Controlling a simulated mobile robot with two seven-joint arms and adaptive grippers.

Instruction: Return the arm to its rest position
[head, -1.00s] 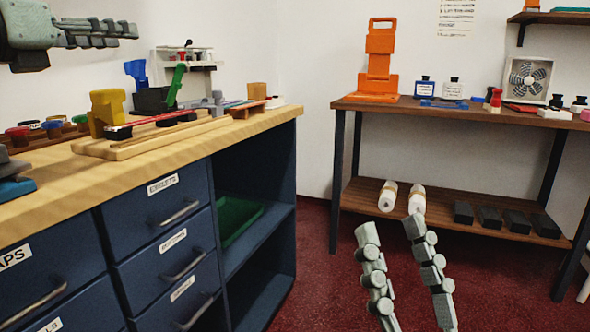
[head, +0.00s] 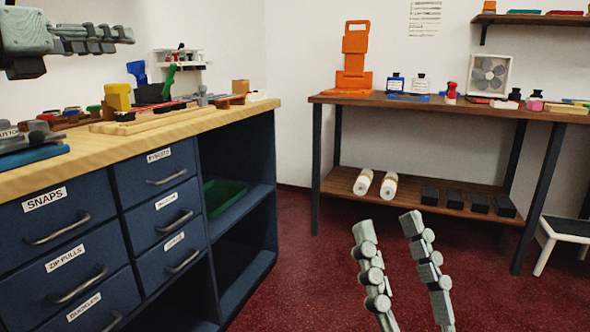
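My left gripper (head: 125,36) comes in from the upper left, held above the wooden counter (head: 92,148) and clear of everything on it. It is seen side-on, so its finger gap does not show. My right gripper (head: 385,224) points up from the bottom of the view, over the red floor. Its two fingers stand well apart with nothing between them. It appears in front of the dark wood table, clear of it in the picture.
The counter's blue drawers (head: 160,175) and open shelf with a green tray (head: 222,194) are at left. The dark wood table (head: 440,104) holds an orange stand (head: 352,62), bottles and a fan (head: 489,75). A step stool (head: 566,231) stands at right. Floor between is clear.

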